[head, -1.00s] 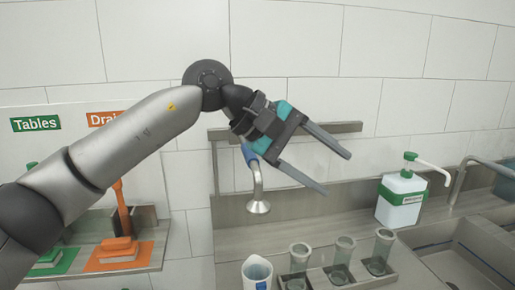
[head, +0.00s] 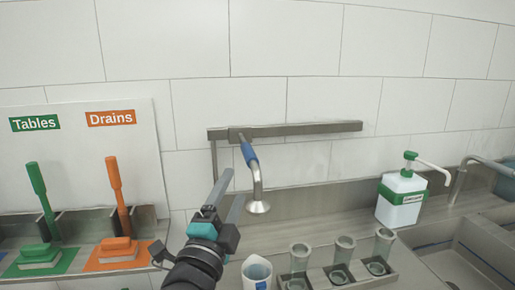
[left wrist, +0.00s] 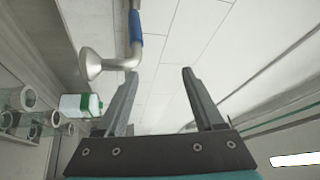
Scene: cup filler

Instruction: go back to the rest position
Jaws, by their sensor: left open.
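My left gripper (head: 226,193) is open and empty in the lower middle of the head view, its fingers pointing up. It is left of the spout (head: 258,190), a bent metal pipe with a blue sleeve that hangs from the wall bar. In the left wrist view the open fingers (left wrist: 158,95) have nothing between them, and the spout (left wrist: 93,64) shows at upper left. My right gripper does not show in any view.
A soap bottle (head: 402,198) is at right by the sink. Green (head: 40,256) and orange (head: 118,250) brushes stand at left. The upper wall is clear.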

